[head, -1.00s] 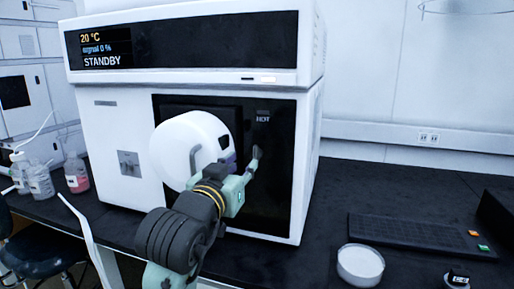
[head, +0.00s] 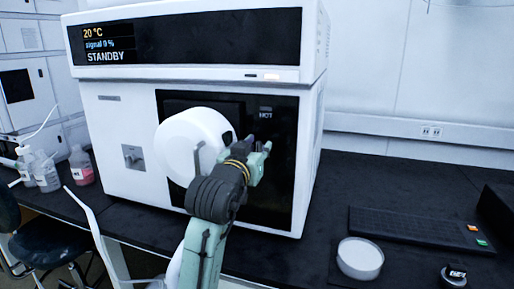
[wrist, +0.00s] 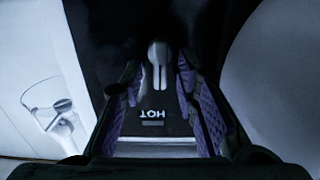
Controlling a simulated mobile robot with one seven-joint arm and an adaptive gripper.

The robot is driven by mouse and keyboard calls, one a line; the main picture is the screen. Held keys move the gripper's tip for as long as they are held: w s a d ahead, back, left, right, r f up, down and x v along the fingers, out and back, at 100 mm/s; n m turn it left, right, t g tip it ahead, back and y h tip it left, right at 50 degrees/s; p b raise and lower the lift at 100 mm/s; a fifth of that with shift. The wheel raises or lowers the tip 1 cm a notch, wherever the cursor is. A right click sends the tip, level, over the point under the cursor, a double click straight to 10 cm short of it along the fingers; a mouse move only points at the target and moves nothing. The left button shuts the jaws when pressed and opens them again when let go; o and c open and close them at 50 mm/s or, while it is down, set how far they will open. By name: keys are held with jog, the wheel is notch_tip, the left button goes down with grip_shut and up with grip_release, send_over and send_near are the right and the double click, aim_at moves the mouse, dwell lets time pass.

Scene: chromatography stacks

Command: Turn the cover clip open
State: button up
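A pale, slotted, rounded piece that looks like the cover clip (wrist: 158,68) stands on the dark panel in the wrist view, between and beyond my fingertips. In the head view I cannot make the clip out behind my gripper. My gripper (head: 258,146) is at the black front panel, just below the HOT label and right of the round white cover (head: 188,140). In the wrist view my gripper (wrist: 159,80) has its purple-padded fingers apart, with dark gaps beside the pale piece. I see no contact with it.
The white instrument (head: 110,125) reads STANDBY. The round white cover bulges close beside my fingers, filling the right of the wrist view. A keyboard (head: 408,230) and white dish (head: 360,259) are on the bench at right; bottles (head: 80,166) stand at left.

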grip_shut()
jog(key=shift+d+f+m, duration=0.1)
jog(key=shift+m, duration=0.3)
jog(key=shift+s+d+f+m+b, duration=0.1)
jog(key=shift+d+f+m+b, duration=0.25)
jog(key=shift+m+b, duration=1.8)
jog(key=shift+s+d+f+m+b, duration=0.2)
jog(key=shift+m+b, duration=0.5)
jog(key=shift+m, duration=2.9)
jog(key=shift+d+f+m+b, duration=0.4)
jog(key=shift+m+b, duration=1.05)
jog(key=shift+m, duration=1.4)
jog(key=shift+a, duration=0.15)
